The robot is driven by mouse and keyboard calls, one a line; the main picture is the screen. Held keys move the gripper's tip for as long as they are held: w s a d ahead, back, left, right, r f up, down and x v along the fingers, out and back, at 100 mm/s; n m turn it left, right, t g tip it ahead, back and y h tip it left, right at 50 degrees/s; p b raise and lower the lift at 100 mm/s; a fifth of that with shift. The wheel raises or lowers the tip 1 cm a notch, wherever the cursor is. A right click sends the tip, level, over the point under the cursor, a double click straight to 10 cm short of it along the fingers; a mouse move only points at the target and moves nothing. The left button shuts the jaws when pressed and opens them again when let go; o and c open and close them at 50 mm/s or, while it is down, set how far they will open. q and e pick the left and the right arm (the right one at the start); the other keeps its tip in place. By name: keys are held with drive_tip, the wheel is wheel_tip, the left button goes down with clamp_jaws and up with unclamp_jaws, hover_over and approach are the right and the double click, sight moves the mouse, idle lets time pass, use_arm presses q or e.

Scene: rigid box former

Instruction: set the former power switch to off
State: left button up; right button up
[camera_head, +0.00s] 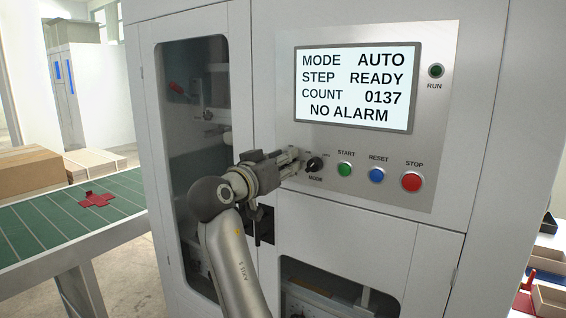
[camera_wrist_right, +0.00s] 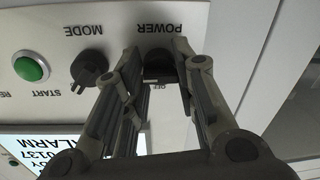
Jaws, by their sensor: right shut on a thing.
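The former power switch (camera_wrist_right: 159,62) is a black rotary knob under the POWER label in the wrist view, which shows the panel upside down. An OFF label (camera_wrist_right: 153,78) shows beside it. My right gripper (camera_wrist_right: 158,52) is shut on the power switch, one finger on each side of it. In the head view my right gripper (camera_head: 296,160) reaches the panel just left of the mode knob and hides the power switch. I cannot tell which setting the knob points to. My left gripper is not in view.
The mode knob (camera_head: 314,164) is close to the right of my gripper. The green start (camera_head: 345,169), blue reset (camera_head: 376,175) and red stop (camera_head: 411,181) buttons follow. The lit screen (camera_head: 352,88) reads AUTO, READY, 0137, NO ALARM. A green conveyor (camera_head: 50,226) is at left.

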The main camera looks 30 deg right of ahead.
drive_tip(key=shift+w+n+g+p, duration=0.1)
drive_tip(key=shift+n+g+p, duration=0.4)
drive_tip(key=shift+n+p, duration=8.3)
drive_tip(key=o, duration=1.1)
drive_tip(key=shift+a, duration=0.1)
drive_tip(key=shift+c, duration=0.2)
